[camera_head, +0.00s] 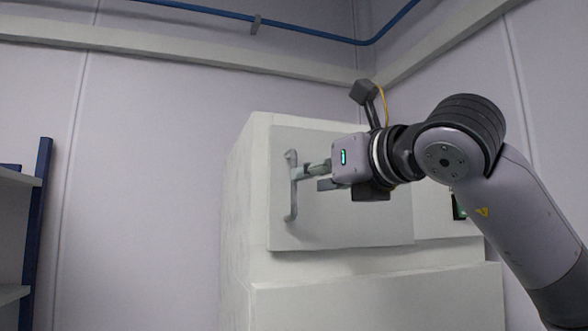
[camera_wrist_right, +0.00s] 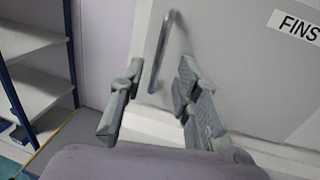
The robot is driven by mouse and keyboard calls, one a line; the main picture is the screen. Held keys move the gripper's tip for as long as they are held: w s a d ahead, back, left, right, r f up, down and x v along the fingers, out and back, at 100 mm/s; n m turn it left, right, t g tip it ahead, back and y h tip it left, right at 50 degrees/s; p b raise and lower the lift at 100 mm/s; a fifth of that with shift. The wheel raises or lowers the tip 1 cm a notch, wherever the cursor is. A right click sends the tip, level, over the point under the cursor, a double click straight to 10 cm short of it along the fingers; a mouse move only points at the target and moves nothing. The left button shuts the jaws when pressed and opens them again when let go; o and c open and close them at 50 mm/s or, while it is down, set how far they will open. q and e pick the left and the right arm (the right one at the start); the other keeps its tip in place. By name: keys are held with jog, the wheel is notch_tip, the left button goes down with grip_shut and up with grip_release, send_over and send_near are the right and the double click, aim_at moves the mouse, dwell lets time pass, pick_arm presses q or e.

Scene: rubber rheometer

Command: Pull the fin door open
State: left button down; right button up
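The fin door (camera_head: 350,215) is a pale flat panel on the front of a white machine, and it appears shut. Its grey vertical bar handle (camera_head: 293,200) is near the door's left edge. My right gripper (camera_head: 318,175) is in front of the door, with its fingertips close to the handle. In the right wrist view my right gripper (camera_wrist_right: 158,105) is open, and the handle (camera_wrist_right: 160,52) shows between and beyond its two fingers. I cannot tell whether a finger touches it. A "FINS" label (camera_wrist_right: 296,25) is on the door (camera_wrist_right: 235,60). My left gripper is not in view.
The white machine body (camera_head: 370,305) extends below and left of the door. A shelf with blue posts (camera_head: 38,210) stands at the far left. Wall space between shelf and machine is clear.

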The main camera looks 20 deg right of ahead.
aim_at(294, 209)
jog(key=p+x, duration=0.2)
jog(key=x, duration=0.5)
jog(key=shift+s, duration=0.1)
jog(key=shift+c, duration=0.6)
grip_shut()
